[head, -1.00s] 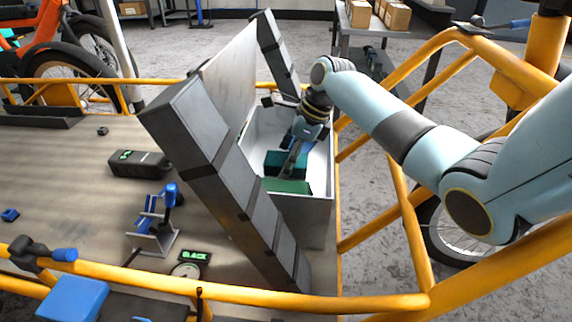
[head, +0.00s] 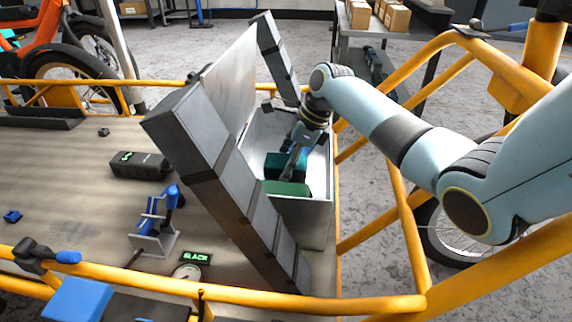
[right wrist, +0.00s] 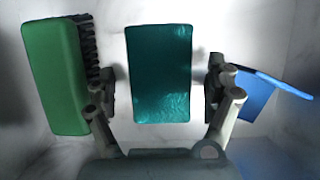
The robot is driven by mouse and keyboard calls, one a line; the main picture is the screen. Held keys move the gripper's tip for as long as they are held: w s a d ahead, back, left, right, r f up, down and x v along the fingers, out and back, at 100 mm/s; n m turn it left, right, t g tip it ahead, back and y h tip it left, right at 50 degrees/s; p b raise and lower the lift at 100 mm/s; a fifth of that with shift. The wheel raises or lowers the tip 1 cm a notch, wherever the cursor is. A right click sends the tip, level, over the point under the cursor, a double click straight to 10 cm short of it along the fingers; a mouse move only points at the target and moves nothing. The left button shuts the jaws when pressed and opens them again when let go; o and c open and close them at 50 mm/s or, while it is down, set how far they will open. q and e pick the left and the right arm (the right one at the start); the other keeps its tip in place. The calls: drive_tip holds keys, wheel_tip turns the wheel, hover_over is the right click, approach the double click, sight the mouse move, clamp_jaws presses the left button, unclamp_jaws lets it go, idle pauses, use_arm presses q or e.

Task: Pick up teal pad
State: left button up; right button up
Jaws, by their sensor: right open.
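The teal pad (head: 283,162) lies inside a white-lined box, partly hidden by my right gripper in the head view. In the right wrist view the teal pad (right wrist: 160,72) stands as an upright rectangle between the two fingers. My right gripper (right wrist: 160,88) is open, with one finger on each side of the pad and a visible gap on both sides. In the head view my right gripper (head: 293,160) reaches down into the box. Whether the fingertips are level with the pad is unclear. My left gripper is not in view.
A green brush (right wrist: 55,75) lies close beside the left finger, and a blue object (right wrist: 265,90) lies beyond the right finger. The box (head: 315,211) has high walls and a raised lid (head: 231,80). Yellow rails (head: 385,302) run around the platform.

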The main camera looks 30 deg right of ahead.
sight(279, 160)
drive_tip(key=c, duration=1.2)
drive_tip(key=shift+s+f, duration=0.1)
drive_tip(key=shift+c, duration=0.3)
use_arm(q)
drive_tip(key=shift+f, duration=0.1)
use_arm(e)
drive_tip(key=shift+b, duration=0.55)
drive_tip(key=r+p, duration=0.3)
drive_tip(key=r, duration=0.2)
drive_tip(key=shift+w+r, duration=0.15)
drive_tip(key=shift+w, duration=0.05)
wheel_tip(279, 160, up, 4)
drive_tip(key=p, duration=0.3)
drive_tip(key=shift+r+p, duration=0.25)
drive_tip(key=shift+p, duration=0.05)
use_arm(q)
wheel_tip(279, 160, up, 8)
drive_tip(key=s+g, duration=0.1)
drive_tip(key=g, duration=0.7)
drive_tip(key=shift+s+a+f+g+p, duration=0.25)
drive_tip(key=shift+s+a+g+p, duration=0.05)
drive_tip(key=shift+s+a+p, duration=0.05)
use_arm(e)
drive_tip(key=shift+r, duration=0.45)
